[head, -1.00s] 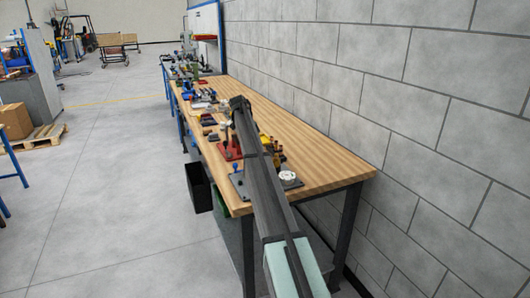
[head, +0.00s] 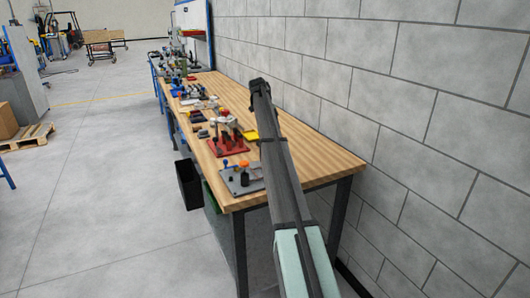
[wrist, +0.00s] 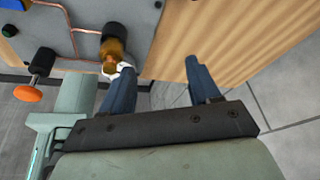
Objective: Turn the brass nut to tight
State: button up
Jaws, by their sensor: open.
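In the wrist view a brass nut (wrist: 113,47) sits on the end of a dark fitting on a grey board (wrist: 65,12). A thin copper tube (wrist: 73,27) bends across the board to it. My gripper (wrist: 160,72) is open and empty, its two blue-grey fingers spread apart. The nut is just left of the left finger's tip, not between the fingers. A small white part lies by that tip; I cannot tell whether they touch. In the head view the grey board (head: 235,186) shows at the bench's near end, and my arm hides its right side.
An orange knob (wrist: 28,93) on a dark stem sticks out left of my fingers in the wrist view. In the head view a red-based fixture (head: 229,147) stands behind the board on the wooden bench (head: 318,157). Bare wood lies right of my arm.

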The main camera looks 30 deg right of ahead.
jog(key=s+d+r+n+t+y, duration=0.1)
jog(key=s+d+r+n+t, duration=0.1)
jog(key=s+r+n, duration=0.3)
jog(key=s+d+r+n+t+y, duration=0.1)
jog(key=s+n+t+y, duration=0.1)
jog(key=s+n, duration=0.35)
jog(key=a+n+t+y, duration=0.1)
jog(key=a+n+t, duration=0.1)
jog(key=n, duration=1.2)
jog(key=a+n+t+y, duration=0.1)
jog(key=a+n, duration=0.2)
jog(key=n, duration=1)
jog(key=x, duration=1.3)
jog(key=shift+w+d, duration=0.1)
jog(key=shift+w, duration=0.3)
